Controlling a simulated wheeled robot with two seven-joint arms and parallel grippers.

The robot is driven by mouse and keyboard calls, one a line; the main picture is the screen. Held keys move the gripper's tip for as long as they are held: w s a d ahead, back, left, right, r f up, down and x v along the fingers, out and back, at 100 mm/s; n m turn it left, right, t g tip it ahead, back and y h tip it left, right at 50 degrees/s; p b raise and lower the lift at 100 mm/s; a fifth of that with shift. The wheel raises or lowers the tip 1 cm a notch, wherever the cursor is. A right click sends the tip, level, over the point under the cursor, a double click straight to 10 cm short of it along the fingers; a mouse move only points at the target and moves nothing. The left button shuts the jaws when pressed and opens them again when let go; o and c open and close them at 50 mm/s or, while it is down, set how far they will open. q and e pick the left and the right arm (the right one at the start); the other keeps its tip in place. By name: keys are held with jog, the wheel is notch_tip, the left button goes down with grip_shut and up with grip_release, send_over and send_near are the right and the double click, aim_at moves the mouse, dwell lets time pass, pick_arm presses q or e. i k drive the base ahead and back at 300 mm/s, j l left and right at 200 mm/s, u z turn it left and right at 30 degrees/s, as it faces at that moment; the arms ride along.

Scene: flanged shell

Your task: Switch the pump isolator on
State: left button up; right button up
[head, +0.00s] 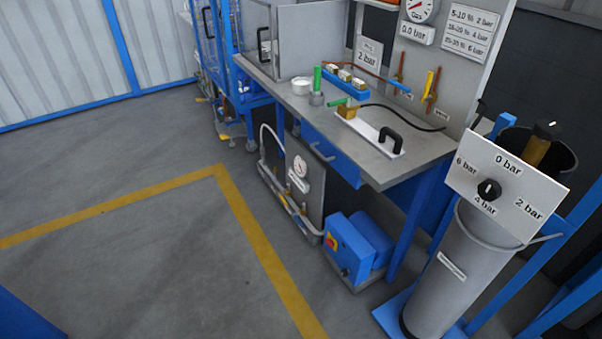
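A blue pump unit (352,250) sits on the floor below the front edge of the workbench. On its front face is a small yellow plate with a red switch (331,241), which looks like the isolator. The switch is too small to tell which way it is turned. A small dark knob or fitting (344,272) shows lower on the same face. Neither of my grippers is in view.
The workbench (425,152) stands above the pump, with a black-handled plate (390,142) on it. A grey cylinder (455,275) with a bar-marked dial panel (508,188) stands to the right. Grey floor with a yellow line (262,245) is clear at left.

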aim_at(330, 242)
jog(key=i+l, duration=0.2)
jog(key=i, duration=0.2)
jog(key=i+l, duration=0.25)
jog(key=i, duration=0.2)
jog(key=i+l, duration=0.2)
jog(key=i, duration=0.2)
